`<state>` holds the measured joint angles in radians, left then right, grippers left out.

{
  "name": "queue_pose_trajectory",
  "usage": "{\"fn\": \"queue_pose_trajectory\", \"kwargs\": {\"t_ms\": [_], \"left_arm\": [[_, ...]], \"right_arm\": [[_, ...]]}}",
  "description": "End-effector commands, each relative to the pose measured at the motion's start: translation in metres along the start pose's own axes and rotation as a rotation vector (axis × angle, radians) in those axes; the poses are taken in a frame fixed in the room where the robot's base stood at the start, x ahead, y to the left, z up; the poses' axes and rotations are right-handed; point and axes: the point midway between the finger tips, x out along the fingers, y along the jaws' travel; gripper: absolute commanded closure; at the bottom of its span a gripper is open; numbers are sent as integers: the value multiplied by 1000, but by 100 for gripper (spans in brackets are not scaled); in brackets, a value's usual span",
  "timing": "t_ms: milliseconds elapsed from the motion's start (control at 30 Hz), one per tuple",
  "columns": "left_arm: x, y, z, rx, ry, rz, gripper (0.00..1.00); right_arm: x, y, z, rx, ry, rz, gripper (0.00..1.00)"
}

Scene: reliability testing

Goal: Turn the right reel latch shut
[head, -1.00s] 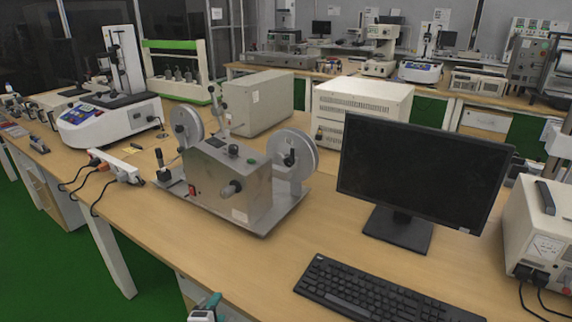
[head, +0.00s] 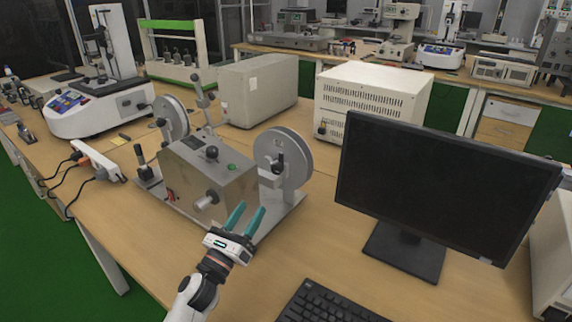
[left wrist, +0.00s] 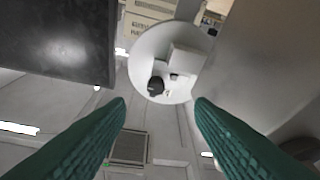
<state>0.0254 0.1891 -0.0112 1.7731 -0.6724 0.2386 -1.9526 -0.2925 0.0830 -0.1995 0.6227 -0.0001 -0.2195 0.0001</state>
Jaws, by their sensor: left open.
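The reel machine (head: 205,176) stands on the wooden bench, a grey metal box between two round reels. Its right reel (head: 283,158) has a small dark latch (head: 279,163) near its centre, which also shows in the left wrist view (left wrist: 156,86). I cannot tell how the latch is turned. My left gripper (head: 245,216) has teal fingers, is open and empty, and is in front of the machine, below and left of the right reel. In the left wrist view the right reel (left wrist: 150,48) lies ahead, above the gap between the fingers. My right gripper is not in view.
A black monitor (head: 432,188) stands right of the machine, with a keyboard (head: 325,302) in front of it. White cabinets (head: 372,100) stand behind. A power strip (head: 100,160) with cables lies at the left. Bare bench surface lies between the machine and keyboard.

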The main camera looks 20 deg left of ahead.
Motion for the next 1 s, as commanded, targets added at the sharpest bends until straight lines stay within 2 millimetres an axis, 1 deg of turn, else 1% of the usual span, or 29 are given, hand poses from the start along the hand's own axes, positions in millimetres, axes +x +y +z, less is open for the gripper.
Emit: {"fn": "queue_pose_trajectory", "kwargs": {"t_ms": [67, 167, 267, 433, 600, 700, 833, 1000], "left_arm": [[4, 2, -1, 42, 7, 22, 51], [13, 3, -2, 51, 10, 28, 51], [28, 3, -3, 48, 11, 27, 51], [64, 5, -4, 47, 11, 26, 51], [95, 5, -4, 46, 10, 26, 51], [108, 5, -3, 45, 9, 24, 51], [119, 5, -2, 45, 8, 25, 51], [122, 5, -1, 45, 7, 25, 51]], "right_arm": [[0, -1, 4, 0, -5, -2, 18], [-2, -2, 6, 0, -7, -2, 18], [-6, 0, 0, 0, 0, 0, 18], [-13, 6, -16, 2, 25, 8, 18], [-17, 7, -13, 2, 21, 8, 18], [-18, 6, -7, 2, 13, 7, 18], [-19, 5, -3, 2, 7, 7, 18], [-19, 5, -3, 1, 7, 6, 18]]}}
